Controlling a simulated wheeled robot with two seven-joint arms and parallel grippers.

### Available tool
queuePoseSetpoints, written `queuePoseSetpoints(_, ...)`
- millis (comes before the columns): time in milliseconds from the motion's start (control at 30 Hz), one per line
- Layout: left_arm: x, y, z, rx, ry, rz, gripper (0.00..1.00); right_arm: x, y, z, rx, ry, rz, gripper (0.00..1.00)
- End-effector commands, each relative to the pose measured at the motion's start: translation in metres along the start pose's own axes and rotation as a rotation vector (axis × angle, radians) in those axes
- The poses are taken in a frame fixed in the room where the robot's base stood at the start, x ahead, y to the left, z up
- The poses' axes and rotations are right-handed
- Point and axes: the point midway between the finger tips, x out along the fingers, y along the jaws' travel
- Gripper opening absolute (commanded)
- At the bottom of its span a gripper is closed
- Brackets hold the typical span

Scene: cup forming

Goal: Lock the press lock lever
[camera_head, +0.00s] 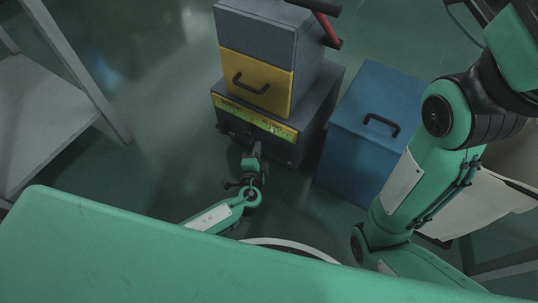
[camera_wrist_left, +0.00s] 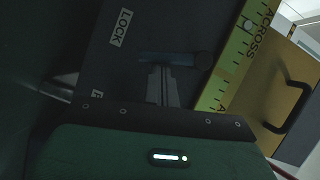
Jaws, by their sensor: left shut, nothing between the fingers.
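The press (camera_head: 257,68) stands at the top centre of the head view, with a yellow front panel and a dark base. In the left wrist view the lock lever (camera_wrist_left: 170,58) is a dark bluish bar with a round end at its right, on the dark base front. A white LOCK label (camera_wrist_left: 121,28) is up and left of it. My left gripper (camera_head: 256,150) is at the base's front; in the wrist view its fingers (camera_wrist_left: 166,76) are together, empty, just below the lever. Whether they touch it I cannot tell. My right gripper is out of view.
The yellow panel has a black handle (camera_head: 250,84). A yellow-green label strip (camera_head: 255,118) runs along the base. A blue box (camera_head: 369,125) with a black handle stands right of the press. A grey table (camera_head: 40,125) is at the left. Floor left of the press is clear.

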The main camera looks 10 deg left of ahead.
Motion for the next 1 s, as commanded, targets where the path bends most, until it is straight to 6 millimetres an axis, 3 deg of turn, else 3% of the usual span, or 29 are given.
queuePoseSetpoints(33, 0.002, 0.007, 0.006, 0.036, -0.004, -0.017, 0.0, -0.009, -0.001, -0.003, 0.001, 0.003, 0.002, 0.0)
queuePoseSetpoints(233, 0.004, 0.009, 0.012, 0.155, -0.003, -0.072, 0.0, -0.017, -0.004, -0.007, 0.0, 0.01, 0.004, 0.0)
queuePoseSetpoints(1000, 0.007, 0.007, 0.017, 0.148, -0.003, -0.069, 0.0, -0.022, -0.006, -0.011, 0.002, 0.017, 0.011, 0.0)
